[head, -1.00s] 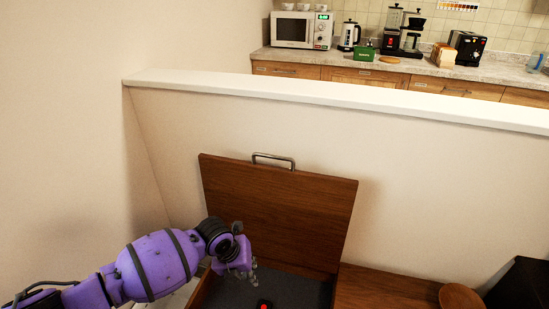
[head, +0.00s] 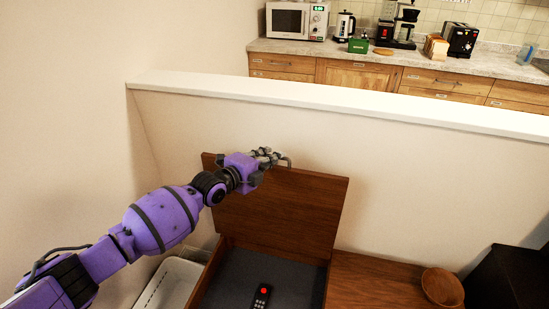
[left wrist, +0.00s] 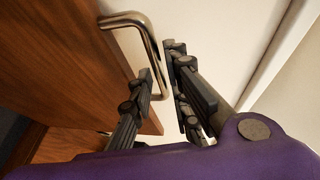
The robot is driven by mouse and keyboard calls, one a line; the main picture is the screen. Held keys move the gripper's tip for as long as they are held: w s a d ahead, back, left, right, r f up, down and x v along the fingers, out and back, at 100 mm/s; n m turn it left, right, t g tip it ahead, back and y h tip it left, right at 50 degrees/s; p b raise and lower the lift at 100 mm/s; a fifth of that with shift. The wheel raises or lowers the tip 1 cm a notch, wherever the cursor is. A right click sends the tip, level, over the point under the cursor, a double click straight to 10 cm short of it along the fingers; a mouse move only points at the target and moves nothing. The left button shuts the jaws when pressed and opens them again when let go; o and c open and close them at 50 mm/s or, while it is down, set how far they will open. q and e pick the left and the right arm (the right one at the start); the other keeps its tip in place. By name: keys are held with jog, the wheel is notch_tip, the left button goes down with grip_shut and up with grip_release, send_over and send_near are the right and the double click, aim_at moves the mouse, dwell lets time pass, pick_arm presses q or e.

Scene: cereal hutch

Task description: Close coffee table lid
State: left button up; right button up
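The coffee table lid (head: 285,210) is brown wood and stands raised, close to upright, at the back of the open compartment (head: 240,280). Its metal handle (left wrist: 151,50) is on the top edge; in the head view it is mostly hidden behind my left gripper (head: 270,155). In the left wrist view my left gripper (left wrist: 160,90) has its dark fingers apart, with the end of the handle reaching toward the gap between them. I cannot tell whether they touch it. My right gripper is not in view.
A black remote (head: 261,297) with a red button lies in the compartment. A wooden bowl (head: 442,287) sits on the tabletop at the right. A white bin (head: 170,283) stands left of the table. A half wall (head: 400,170) rises close behind the lid.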

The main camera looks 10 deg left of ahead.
pick_arm(q)
jog(key=shift+x, duration=1.05)
jog(key=shift+c, duration=0.2)
grip_shut()
